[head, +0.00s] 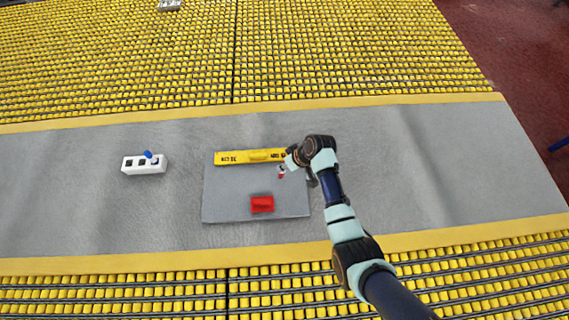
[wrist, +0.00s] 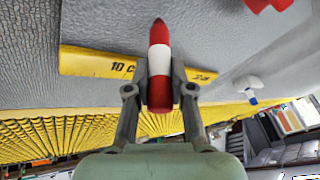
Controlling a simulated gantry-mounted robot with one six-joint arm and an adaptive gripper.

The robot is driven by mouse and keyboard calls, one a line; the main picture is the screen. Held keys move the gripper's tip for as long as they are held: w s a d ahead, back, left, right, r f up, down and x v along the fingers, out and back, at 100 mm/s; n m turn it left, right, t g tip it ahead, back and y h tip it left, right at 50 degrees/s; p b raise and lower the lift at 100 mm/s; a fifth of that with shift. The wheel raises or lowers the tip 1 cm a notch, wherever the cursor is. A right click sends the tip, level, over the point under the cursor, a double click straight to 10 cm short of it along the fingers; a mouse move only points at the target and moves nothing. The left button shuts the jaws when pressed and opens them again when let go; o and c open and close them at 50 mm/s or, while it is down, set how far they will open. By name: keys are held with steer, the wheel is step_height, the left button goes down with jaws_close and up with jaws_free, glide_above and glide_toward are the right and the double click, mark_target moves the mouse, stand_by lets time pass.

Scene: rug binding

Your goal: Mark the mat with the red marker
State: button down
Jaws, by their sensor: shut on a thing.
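The grey mat (head: 235,202) lies flat on a grey runner in the head view. In the head view, my gripper (head: 283,170) is over the mat's upper right part, near the right end of a yellow ruler (head: 235,157). The marker shows there only as a small red and white bit below the wrist. I cannot tell whether its tip touches the mat. No mark is visible on the mat.
The ruler lies along the mat's top edge. A white holder (head: 145,166) with a blue item (head: 148,154) stands left of the mat. The runner right of my arm is clear.

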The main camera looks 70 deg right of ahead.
steer(key=shift+f, duration=0.45)
stand_by(1.1)
step_height(320, 180, up, 7)
steer(key=p, duration=0.6)
steer(key=shift+r+p, duration=0.15)
steer(key=shift+p, duration=0.15)
stand_by(0.6)
